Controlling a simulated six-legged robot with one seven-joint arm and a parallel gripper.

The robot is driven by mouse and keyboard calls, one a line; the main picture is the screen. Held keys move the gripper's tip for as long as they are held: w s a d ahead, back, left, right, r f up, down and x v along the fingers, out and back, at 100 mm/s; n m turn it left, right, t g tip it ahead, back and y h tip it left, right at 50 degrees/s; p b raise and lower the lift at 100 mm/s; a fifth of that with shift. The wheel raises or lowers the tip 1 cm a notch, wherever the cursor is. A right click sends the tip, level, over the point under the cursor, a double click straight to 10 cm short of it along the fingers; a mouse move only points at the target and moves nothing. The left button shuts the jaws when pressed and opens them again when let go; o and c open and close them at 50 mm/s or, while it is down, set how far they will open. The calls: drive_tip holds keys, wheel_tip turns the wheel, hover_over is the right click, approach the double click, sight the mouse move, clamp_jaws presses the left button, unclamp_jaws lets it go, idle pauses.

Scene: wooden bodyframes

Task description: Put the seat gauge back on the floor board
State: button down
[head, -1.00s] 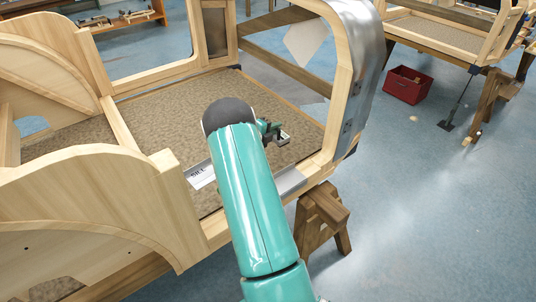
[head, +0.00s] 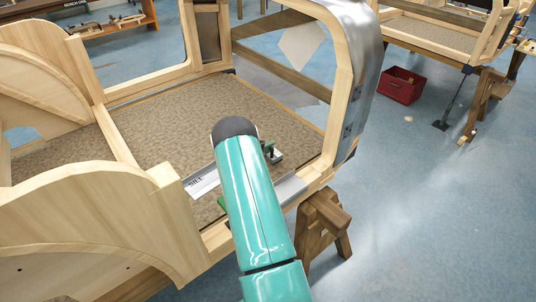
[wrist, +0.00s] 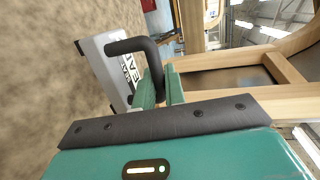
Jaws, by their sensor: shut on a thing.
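The seat gauge (wrist: 112,72) is a pale grey block with a dark bent handle (wrist: 135,46) and partly visible black lettering. In the wrist view my gripper (wrist: 160,82) has its green fingers shut on the handle. The block faces the brown speckled floor board (wrist: 40,60), and I cannot tell whether it touches it. In the head view the floor board (head: 150,115) lies inside the wooden bodyframe. My gripper (head: 268,149) and the small grey gauge (head: 277,158) are over its right part, partly hidden behind my arm.
A metal sill strip (head: 291,188) and a white card marked SILL (head: 203,182) are at the near edge. The wooden door post (head: 343,95) rises close on the right. Curved wooden panels (head: 100,220) stand at left. A red crate (head: 401,85) sits on the blue floor.

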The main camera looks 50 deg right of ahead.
sight(268, 155)
drive_tip(key=shift+f, duration=1.8)
drive_tip(key=shift+f, duration=0.1)
drive_tip(key=c, duration=1.5)
unclamp_jaws()
drive_tip(key=shift+o, duration=0.2)
drive_tip(key=v, duration=0.7)
drive_tip(key=shift+w+a, duration=0.1)
drive_tip(key=shift+a, duration=0.15)
